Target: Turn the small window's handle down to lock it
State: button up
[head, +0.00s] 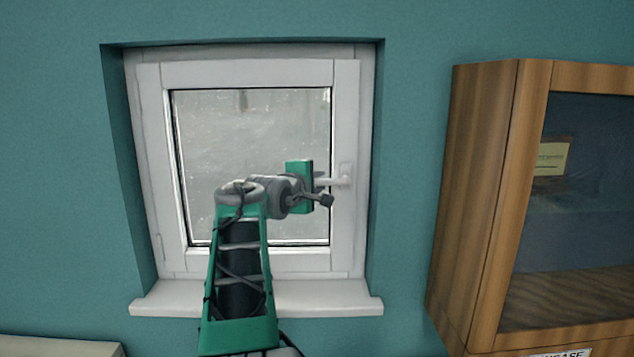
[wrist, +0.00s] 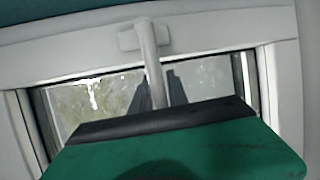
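The small window (head: 347,110) is set in a teal wall and its white sash looks closed. Its white handle (head: 335,181) sits on the right side of the sash, with the lever lying level and pointing left. In the wrist view the handle (wrist: 147,45) runs from its base plate down behind the green body of my gripper. My gripper (head: 321,182) is at the free end of the lever. In the wrist view its dark fingers (wrist: 157,92) stand one on each side of the lever, very close to it. Whether they press on it cannot be told.
A white sill (head: 330,298) juts out below the window. A wooden cabinet with a glass door (head: 480,190) stands to the right, with bare wall between it and the window. A pale surface (head: 60,347) shows at the lower left.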

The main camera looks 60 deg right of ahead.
grip_shut()
dwell(1.0)
